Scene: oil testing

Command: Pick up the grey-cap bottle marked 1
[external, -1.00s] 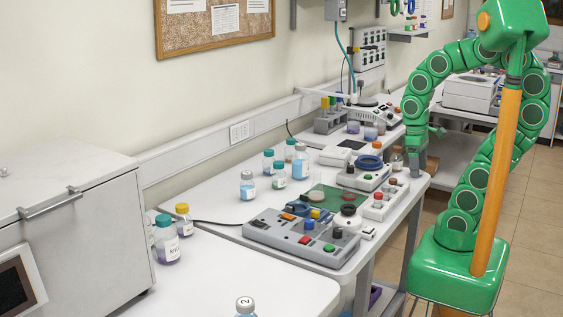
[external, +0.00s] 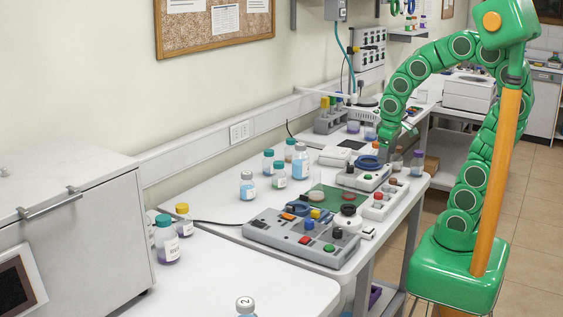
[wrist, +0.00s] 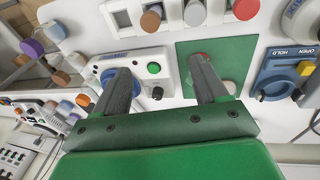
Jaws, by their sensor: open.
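My gripper (wrist: 160,72) is open, with empty space between its two dark fingers in the wrist view. In the external view it is partly hidden at the end of the green arm, over the far part of the bench. A grey-cap bottle (external: 245,306) stands at the bottom edge of the external view, far from my gripper; its cap appears marked 2. No cap marked 1 is readable. In the wrist view a grey round top (wrist: 194,12) sits in a white rack between a brown top (wrist: 152,19) and a red one (wrist: 245,8).
Below the gripper are a white device with a blue knob (wrist: 112,76) and a green mat (wrist: 228,62). A grey control box (external: 300,238) stands nearer the front. Several teal-cap bottles (external: 247,186) stand at the left. The front tabletop (external: 220,270) is mostly clear.

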